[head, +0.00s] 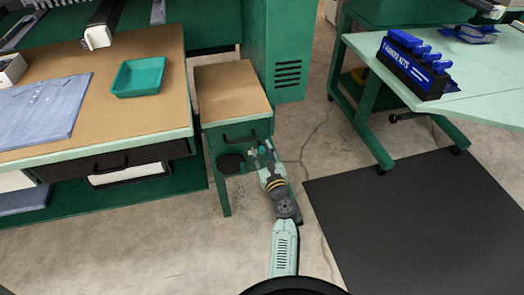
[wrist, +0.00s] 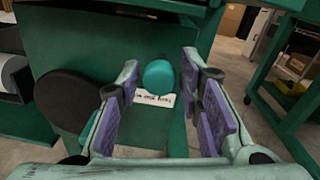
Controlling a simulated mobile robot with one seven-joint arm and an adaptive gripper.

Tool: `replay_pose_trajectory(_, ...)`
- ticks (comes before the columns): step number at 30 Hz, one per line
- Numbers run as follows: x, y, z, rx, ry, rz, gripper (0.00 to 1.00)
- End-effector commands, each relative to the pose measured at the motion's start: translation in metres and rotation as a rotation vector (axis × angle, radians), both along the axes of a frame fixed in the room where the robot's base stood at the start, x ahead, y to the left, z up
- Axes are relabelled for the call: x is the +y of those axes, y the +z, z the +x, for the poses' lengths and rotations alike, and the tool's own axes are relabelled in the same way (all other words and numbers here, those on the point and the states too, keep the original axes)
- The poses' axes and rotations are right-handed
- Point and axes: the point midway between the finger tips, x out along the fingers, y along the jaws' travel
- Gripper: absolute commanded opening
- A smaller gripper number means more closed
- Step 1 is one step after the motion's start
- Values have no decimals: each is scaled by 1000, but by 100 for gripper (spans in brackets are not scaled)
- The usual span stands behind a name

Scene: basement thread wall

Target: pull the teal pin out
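The teal pin (wrist: 158,74) shows its round end in the wrist view, on the dark green front of the small cabinet (head: 236,133). A white label (wrist: 154,101) with small writing sits just below it. My gripper (wrist: 160,68) is open, and its purple-padded fingers stand to the left and right of the pin, with a gap on both sides. Nothing is held. In the head view my gripper (head: 263,157) is at the cabinet's front, below the drawer. The pin's shaft is hidden behind its round end.
A black round disc (wrist: 69,101) is left of the pin. A workbench (head: 110,60) with a teal tray (head: 138,77) and a blue shirt (head: 42,112) stands at left. A pale green table (head: 490,75) is at right. Floor and a black mat (head: 420,215) are clear.

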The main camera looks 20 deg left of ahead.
Motion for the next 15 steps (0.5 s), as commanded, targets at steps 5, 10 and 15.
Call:
replay_pose_trajectory(5,0,1,0,-1,0,1,45)
replay_pose_trajectory(10,0,1,1,-1,0,0,45)
replay_pose_trajectory(15,-4,0,-4,-1,-1,-1,45)
